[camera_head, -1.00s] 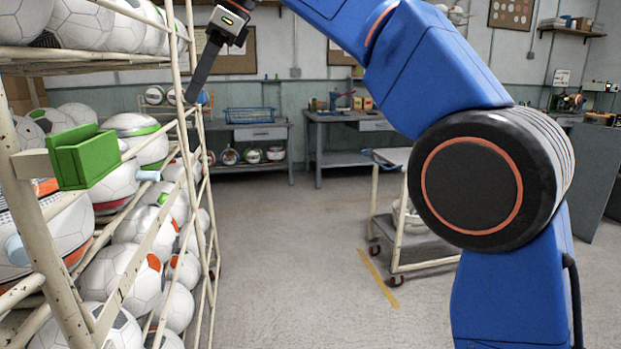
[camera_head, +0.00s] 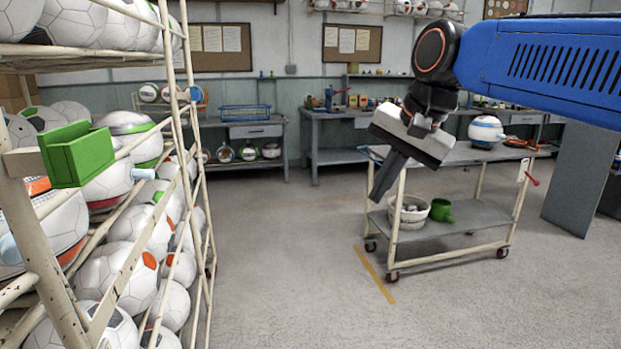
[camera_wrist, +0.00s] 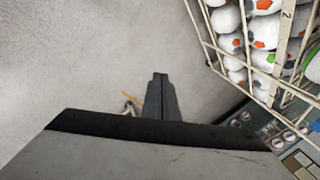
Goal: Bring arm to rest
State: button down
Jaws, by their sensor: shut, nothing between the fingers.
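My gripper (camera_head: 378,195) hangs in the air in the head view, in front of the left end of the cart, pointing down and a little left. Its dark fingers are closed together with nothing between them. In the wrist view the closed fingers (camera_wrist: 161,76) point over bare floor. My blue arm (camera_head: 545,62) reaches in from the right edge of the head view and hides part of the back wall.
A rack of balls (camera_head: 189,120) with a green box (camera_head: 78,155) stands at the left. A cart (camera_head: 445,235) behind the gripper carries a ball (camera_head: 486,131), a white bucket (camera_head: 408,212) and a green mug (camera_head: 441,210). The middle floor is clear.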

jog(key=s+d+f+n+h, duration=0.1)
jog(key=s+d+f+n, duration=0.1)
jog(key=s+d+f, duration=0.3)
jog(key=s+d+f+n+h, duration=0.1)
jog(key=s+d+f, duration=0.4)
jog(key=f, duration=0.7)
jog(key=s+d+f+n+h, duration=0.1)
jog(key=s+d+f+n, duration=0.2)
jog(key=s+d+f, duration=0.2)
notch_tip(320, 180, down, 4)
jog(key=shift+s+d+r+t, duration=0.2)
jog(key=shift+s+d+t, duration=0.2)
jog(key=shift+s, duration=0.75)
